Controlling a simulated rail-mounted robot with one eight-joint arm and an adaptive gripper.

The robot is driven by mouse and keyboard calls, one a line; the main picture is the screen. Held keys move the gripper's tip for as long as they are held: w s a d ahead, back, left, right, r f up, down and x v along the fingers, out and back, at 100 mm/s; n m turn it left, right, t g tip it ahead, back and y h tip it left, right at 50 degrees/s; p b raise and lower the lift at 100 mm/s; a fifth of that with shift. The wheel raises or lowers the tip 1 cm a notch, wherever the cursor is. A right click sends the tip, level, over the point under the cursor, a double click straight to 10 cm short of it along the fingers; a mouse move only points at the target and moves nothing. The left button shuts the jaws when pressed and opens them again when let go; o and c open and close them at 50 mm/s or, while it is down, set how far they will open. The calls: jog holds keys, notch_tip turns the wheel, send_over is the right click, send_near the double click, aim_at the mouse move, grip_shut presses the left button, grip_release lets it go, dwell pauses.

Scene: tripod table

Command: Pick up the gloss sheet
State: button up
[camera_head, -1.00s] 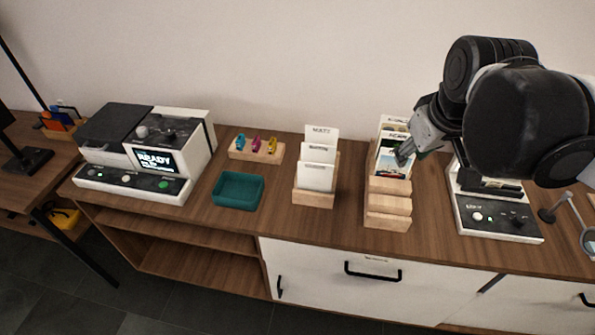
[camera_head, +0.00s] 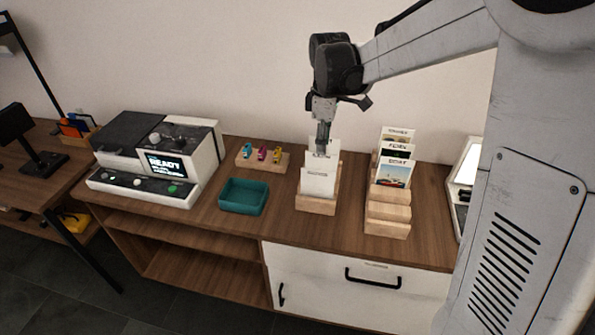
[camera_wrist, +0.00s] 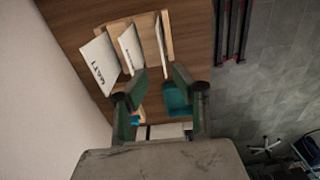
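Three white label sheets stand in a light wooden rack (camera_head: 316,204) on the counter. The back sheet reads MATT in the wrist view (camera_wrist: 100,64). The middle sheet (camera_wrist: 131,48) and front sheet (camera_head: 318,184) have labels too small to read, so I cannot tell which one is gloss. My gripper (camera_head: 322,153) points down at the rack and covers parts of the rear sheets in the head view. In the wrist view my gripper (camera_wrist: 160,88) has its two green-padded fingers apart, with no sheet clearly between them. Whether the fingers touch a sheet is unclear.
A teal tray (camera_head: 243,209) and a wooden holder with small coloured items (camera_head: 263,169) stand left of the rack. A white printer-like machine (camera_head: 160,165) is farther left. A picture-card rack (camera_head: 388,216) stands close on the right. Counter in front is clear.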

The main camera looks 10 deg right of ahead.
aim_at(318, 180)
jog(key=shift+w+a+f, duration=0.1)
jog(key=shift+a+f, duration=0.1)
jog(key=shift+f, duration=3.4)
jog(key=shift+a+f, duration=0.15)
jog(key=shift+f, duration=3.4)
grip_shut()
